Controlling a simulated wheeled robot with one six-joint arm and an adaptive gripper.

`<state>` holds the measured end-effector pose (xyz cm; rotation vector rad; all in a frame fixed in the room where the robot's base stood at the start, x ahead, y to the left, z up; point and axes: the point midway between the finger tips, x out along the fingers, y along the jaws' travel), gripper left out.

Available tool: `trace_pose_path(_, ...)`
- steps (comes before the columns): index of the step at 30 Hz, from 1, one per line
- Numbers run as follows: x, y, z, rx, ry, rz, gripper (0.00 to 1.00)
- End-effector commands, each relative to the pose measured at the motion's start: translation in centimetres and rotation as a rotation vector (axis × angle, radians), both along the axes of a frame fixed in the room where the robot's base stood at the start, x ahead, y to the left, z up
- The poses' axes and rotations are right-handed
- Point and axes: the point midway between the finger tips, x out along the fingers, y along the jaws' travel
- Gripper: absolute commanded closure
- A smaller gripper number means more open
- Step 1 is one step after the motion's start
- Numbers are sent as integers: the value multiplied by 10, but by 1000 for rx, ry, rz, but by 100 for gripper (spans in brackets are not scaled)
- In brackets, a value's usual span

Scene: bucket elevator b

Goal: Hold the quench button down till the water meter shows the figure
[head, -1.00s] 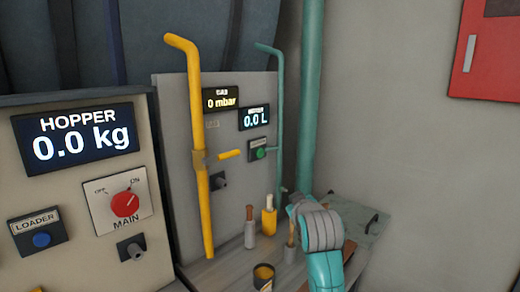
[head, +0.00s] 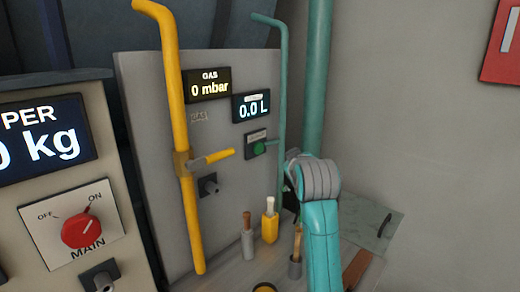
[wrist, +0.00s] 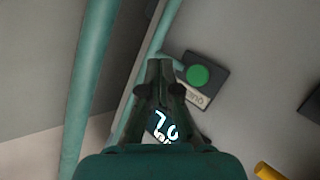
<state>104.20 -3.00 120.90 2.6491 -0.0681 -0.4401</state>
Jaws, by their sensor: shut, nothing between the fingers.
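The green quench button (head: 259,148) sits on a small dark labelled box on the grey panel. In the wrist view the button (wrist: 197,75) is just right of my fingertips, uncovered. The water meter (head: 251,106) above it reads 0.0 L. In the wrist view the meter (wrist: 161,124) is rotated and partly hidden behind my fingers. My gripper (wrist: 160,64) is shut and empty, with its fingertips beside the button's box; the gap to the panel cannot be judged. In the head view my wrist hides most of the gripper.
A yellow gas pipe (head: 180,130) with a lever stands left of the button; the gas display (head: 208,86) reads 0 mbar. A thin teal pipe (head: 283,90) runs close to the button's right. Handled tools (head: 269,226) stand on the bench below. A hopper panel (head: 75,225) is at left.

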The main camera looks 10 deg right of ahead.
Motion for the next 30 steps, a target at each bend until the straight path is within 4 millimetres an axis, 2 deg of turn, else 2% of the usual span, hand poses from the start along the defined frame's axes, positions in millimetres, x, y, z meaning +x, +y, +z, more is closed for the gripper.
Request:
trace_pose_path(5,7,6,0,-1,1,1,100)
trace_pose_path(21,59,43,0,0,1,0,100)
trace_pose_path(30,71,52,0,0,-1,0,100)
